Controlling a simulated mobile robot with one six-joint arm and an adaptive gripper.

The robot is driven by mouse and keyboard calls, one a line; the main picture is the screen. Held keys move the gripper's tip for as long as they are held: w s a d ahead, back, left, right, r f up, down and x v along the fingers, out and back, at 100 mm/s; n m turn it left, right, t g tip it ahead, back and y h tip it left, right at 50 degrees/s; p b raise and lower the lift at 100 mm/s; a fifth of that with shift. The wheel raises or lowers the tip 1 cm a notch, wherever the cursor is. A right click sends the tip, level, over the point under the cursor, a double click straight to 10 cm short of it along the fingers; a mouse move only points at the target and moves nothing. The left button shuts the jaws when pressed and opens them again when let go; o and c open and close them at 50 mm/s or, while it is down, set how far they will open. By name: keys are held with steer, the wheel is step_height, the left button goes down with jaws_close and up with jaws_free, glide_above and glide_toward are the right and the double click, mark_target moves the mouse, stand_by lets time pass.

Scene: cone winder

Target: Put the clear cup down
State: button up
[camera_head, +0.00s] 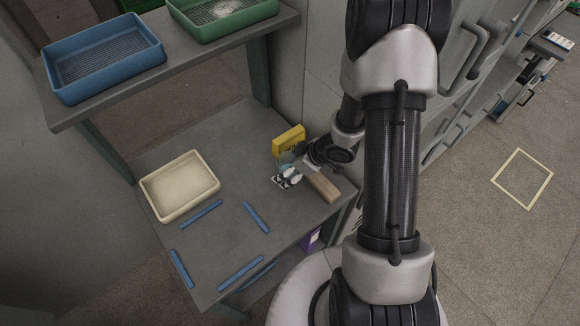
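My gripper (287,178) is low over the right part of the grey table (232,135), at the end of my arm coming in from the right. Its fingers are small in the picture, and I cannot tell whether they are open or shut. A small pale teal, see-through patch (285,160) shows right behind the fingers, in front of the yellow box; it may be the clear cup. My gripper hides part of it. I cannot tell whether it is held or whether it touches the table.
A yellow box (288,139) stands close behind my gripper, and a wooden block (323,187) lies close to its right. A cream tray (180,187) sits at the left. Blue strips (256,217) lie toward the front. A shelf (180,65) with blue and green trays overhangs the back left.

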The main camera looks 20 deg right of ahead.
steer(key=shift+r, duration=0.1)
steer(key=shift+r, duration=0.3)
steer(key=p+v, duration=0.7)
steer(key=v, duration=0.4)
steer(key=shift+s+d+r, duration=0.2)
steer(key=shift+s, duration=0.05)
